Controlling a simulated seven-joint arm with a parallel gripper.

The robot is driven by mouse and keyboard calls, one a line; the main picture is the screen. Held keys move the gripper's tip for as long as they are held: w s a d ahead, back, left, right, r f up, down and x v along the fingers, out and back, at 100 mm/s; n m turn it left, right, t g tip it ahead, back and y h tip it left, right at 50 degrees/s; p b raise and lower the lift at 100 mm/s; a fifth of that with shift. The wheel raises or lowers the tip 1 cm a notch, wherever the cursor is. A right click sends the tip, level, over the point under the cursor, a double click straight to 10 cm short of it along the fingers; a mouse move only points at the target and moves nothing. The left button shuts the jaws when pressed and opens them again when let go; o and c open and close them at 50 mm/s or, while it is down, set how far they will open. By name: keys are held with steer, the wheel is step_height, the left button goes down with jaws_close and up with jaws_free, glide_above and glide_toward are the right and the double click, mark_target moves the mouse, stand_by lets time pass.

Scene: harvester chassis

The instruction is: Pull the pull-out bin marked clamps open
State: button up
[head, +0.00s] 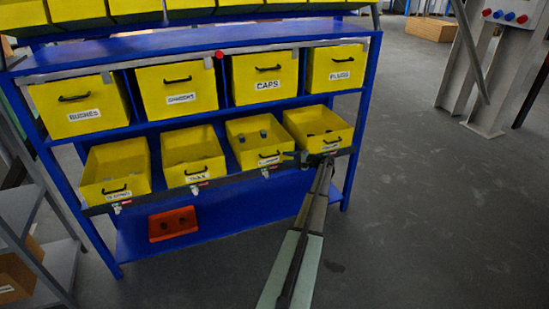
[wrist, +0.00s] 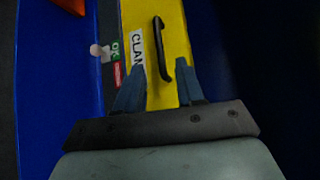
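The yellow bin (head: 254,143) that I take as the clamps bin is third from the left in the lower row. Its front stands about in line with its neighbours. Its label (wrist: 137,48) is partly readable as "CLAM" in the wrist view, with a black bar handle (wrist: 161,48) beside it. My gripper (head: 287,156) is at the right end of this bin's front. In the wrist view my gripper (wrist: 160,68) is open, and the near end of the handle appears between its fingertips. I cannot tell whether they touch it.
Neighbouring yellow bins (head: 320,128) and (head: 192,153) flank it closely in the blue rack (head: 352,150). A dark rail with tags runs below the bin fronts. An orange tray (head: 173,223) sits on the lower shelf.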

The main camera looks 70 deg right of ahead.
steer(key=w+f, duration=0.1)
steer(key=w, duration=0.6)
steer(key=shift+w, duration=0.25)
jaws_close()
stand_by(0.4)
